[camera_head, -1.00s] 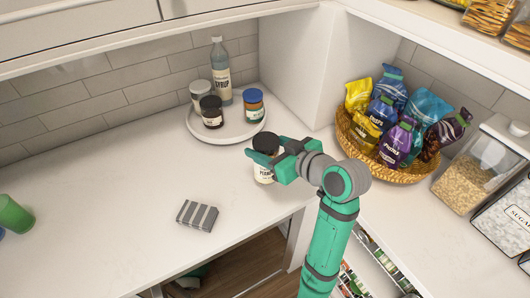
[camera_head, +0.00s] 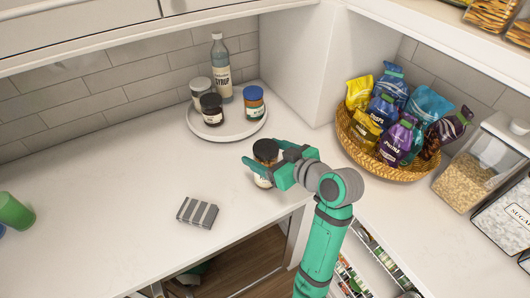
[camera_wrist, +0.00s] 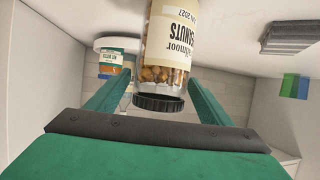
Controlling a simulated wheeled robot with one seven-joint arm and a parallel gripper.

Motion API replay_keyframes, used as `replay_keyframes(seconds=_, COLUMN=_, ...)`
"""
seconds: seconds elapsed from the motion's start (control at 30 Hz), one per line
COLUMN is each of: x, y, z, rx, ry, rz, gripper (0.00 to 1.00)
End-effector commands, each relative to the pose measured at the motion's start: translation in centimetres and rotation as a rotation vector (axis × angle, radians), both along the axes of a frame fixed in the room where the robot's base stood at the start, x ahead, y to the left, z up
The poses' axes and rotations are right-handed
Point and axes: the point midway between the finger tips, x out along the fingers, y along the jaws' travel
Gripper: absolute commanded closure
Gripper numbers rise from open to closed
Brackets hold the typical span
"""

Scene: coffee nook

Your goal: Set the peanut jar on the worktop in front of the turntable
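The peanut jar (camera_head: 264,181) has a black lid, a pale label and brown nuts inside. It is at the worktop's front part, in front of the round white turntable (camera_head: 195,133) and a little to its right. My gripper (camera_head: 258,169) has its fingers on either side of the jar and appears shut on it. One finger hides the jar's middle. In the wrist view the jar (camera_wrist: 168,75) is upside down and slightly tilted between the fingers. I cannot tell whether its base touches the worktop (camera_head: 110,200).
The turntable holds a syrup bottle (camera_head: 221,75), a blue-lidded jar (camera_head: 253,105) and other jars. A grey striped block (camera_head: 197,213) lies left of my gripper. A basket (camera_head: 365,155) of snack bags stands right.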

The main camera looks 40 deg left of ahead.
Motion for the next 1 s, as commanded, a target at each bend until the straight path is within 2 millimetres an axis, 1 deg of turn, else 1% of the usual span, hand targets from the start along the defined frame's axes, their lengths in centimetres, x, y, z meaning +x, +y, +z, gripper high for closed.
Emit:
replay_keyframes(seconds=0.17, x=0.0, y=0.0, z=0.4, rx=0.0, ry=-0.001, rz=0.0, gripper=0.26)
replay_keyframes(seconds=0.27, x=-0.1, y=-1.1, z=0.8, rx=0.002, ry=-0.001, rz=-0.003, gripper=0.26)
replay_keyframes(seconds=0.37, x=-0.4, y=-2.6, z=1.4, rx=0.002, ry=-0.002, rz=-0.004, gripper=0.26)
replay_keyframes(seconds=0.6, x=-1.3, y=-7.1, z=3.3, rx=0.0, ry=-0.003, rz=-0.004, gripper=0.26)
replay_keyframes(seconds=0.7, x=-1.6, y=-8.6, z=3.9, rx=0.0, ry=-0.002, rz=-0.003, gripper=0.26)
replay_keyframes(seconds=0.83, x=-1.9, y=-10.0, z=4.5, rx=0.001, ry=-0.001, rz=-0.002, gripper=0.26)
replay_keyframes(seconds=1.0, x=-2.1, y=-10.8, z=4.9, rx=0.0, ry=0.0, rz=-0.001, gripper=0.26)
